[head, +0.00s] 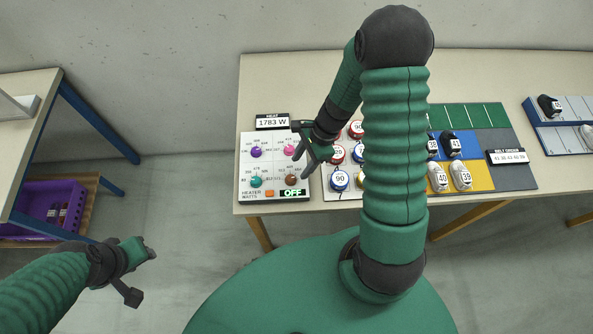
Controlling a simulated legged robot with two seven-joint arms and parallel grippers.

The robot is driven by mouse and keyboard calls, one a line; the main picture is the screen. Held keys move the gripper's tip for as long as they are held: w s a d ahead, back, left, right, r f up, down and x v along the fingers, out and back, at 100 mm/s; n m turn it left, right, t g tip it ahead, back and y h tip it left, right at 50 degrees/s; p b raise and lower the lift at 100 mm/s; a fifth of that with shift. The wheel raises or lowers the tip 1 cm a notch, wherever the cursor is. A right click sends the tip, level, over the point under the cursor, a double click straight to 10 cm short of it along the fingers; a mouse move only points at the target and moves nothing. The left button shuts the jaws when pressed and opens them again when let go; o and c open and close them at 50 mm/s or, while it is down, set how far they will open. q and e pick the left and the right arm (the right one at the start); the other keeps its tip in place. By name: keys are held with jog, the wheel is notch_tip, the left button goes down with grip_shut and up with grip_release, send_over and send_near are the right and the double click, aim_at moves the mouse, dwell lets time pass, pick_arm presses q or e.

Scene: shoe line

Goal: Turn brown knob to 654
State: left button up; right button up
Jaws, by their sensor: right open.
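The brown knob (291,180) is at the lower right of the white heater panel (246,161) on the table. The numbers around it are too small to read surely. A purple knob (256,152), a pink knob (289,150) and a teal knob (256,182) share the panel. A display behind the panel reads 1783 W (272,122). My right gripper (304,170) is open over the panel's right side, close to the brown knob; I cannot tell whether it touches. My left gripper (142,272) is over the floor at lower left, its fingers apart and empty.
An orange button (270,193) and a green OFF sign (292,193) are at the panel's front edge. Numbered round pieces (340,181) stand just right of my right gripper. Shoes (461,175) stand on a coloured mat further right.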

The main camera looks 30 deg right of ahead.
aim_at(291, 177)
jog(key=a+f, duration=0.3)
jog(key=shift+w+f, duration=0.1)
jog(key=shift+f, duration=0.2)
jog(key=shift+a+f, duration=0.1)
jog(key=shift+a, duration=0.2)
jog(key=shift+d, duration=0.25)
jog(key=shift+c, duration=0.5)
jog(key=shift+d+f, duration=0.15)
jog(key=shift+d, duration=0.2)
jog(key=c, duration=0.5)
jog(key=shift+c, duration=1)
grip_shut()
pick_arm(q)
jog(key=shift+s+a+f, duration=0.1)
jog(key=shift+a+f, duration=0.05)
jog(key=shift+a, duration=0.4)
pick_arm(e)
jog(key=shift+a, duration=0.25)
